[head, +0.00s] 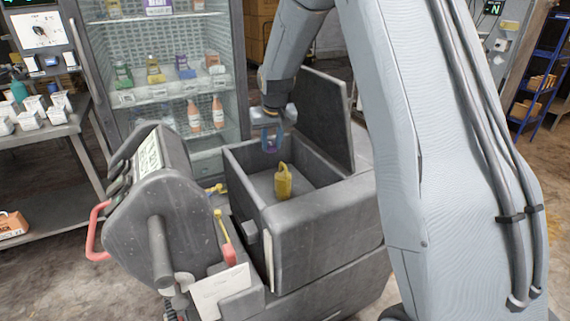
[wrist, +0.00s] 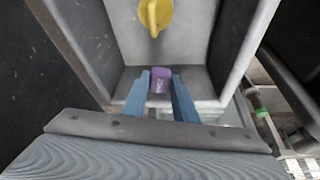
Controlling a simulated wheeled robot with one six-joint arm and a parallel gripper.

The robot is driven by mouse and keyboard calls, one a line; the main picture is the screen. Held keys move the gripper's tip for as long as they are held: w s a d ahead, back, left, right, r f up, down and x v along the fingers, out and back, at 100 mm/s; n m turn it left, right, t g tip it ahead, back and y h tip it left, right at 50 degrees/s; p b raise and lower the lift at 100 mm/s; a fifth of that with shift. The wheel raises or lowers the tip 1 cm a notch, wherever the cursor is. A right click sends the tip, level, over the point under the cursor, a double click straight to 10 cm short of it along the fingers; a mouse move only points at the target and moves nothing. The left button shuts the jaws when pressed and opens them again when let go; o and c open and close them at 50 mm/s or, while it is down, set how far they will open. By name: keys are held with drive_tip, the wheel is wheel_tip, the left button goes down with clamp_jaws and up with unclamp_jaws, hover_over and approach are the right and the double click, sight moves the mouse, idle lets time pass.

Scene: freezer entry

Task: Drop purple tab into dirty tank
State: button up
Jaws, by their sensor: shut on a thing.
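My gripper (head: 268,140) hangs over the open grey tank (head: 318,210), near its back wall. Its blue fingers (wrist: 161,92) are shut on the purple tab (wrist: 159,78). The purple tab (head: 270,132) shows only small and partly hidden by the fingers in the head view. The tank's lid (head: 325,120) stands raised at the back right. In the wrist view, the tank (wrist: 200,100) opens below and beyond the fingertips. I cannot read a label calling it dirty.
A yellow padlock-shaped piece (head: 283,183) is in the tank; it also shows in the wrist view (wrist: 155,14). A grey machine with a red handle (head: 97,231) stands at left. A glass-fronted cabinet (head: 165,100) with bottles stands behind. A side table (head: 55,132) holds white boxes.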

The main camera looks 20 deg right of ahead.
drive_tip(key=o, duration=1.1)
drive_tip(key=b+v, duration=0.1)
drive_tip(key=v, duration=0.7)
drive_tip(key=shift+b, duration=0.35)
drive_tip(key=shift+f, duration=0.1)
